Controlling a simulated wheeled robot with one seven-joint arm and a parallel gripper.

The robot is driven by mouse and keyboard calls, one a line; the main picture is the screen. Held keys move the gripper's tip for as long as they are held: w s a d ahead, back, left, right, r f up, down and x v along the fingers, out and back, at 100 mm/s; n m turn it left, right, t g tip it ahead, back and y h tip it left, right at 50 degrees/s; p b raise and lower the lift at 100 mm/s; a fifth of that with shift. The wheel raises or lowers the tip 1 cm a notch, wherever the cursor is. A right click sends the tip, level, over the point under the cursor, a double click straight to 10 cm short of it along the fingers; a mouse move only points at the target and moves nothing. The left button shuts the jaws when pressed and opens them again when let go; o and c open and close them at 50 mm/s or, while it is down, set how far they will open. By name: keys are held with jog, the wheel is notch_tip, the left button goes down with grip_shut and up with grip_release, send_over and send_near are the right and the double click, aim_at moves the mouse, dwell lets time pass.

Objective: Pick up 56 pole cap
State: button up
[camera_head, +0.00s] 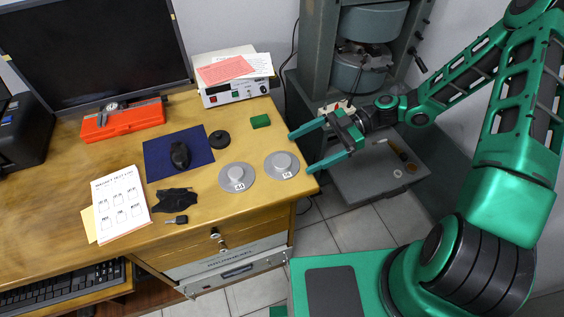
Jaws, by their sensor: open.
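Two grey metal pole caps, each a flat disc with a raised hub and a small white number label, lie on the wooden desk near its right front. The left pole cap (237,177) is labelled what looks like 44. The right pole cap (281,164) has a label too small to read surely; it may be 56. My gripper (301,153) is open and empty, its two green fingers pointing left over the desk's right edge. In the picture the fingertips are just right of the right pole cap; their height above it is hard to judge.
A green block (261,121) and a black ring (219,139) lie behind the caps. A blue mat (160,160) with a mouse, a black cloth-like item (174,200) and a key (181,219) are left. The magnet (369,65) stands behind my gripper, above a grey shelf.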

aim_at(284, 160)
jog(key=x, duration=0.8)
jog(key=shift+w+a, duration=0.1)
jog(key=shift+w, duration=0.05)
grip_shut()
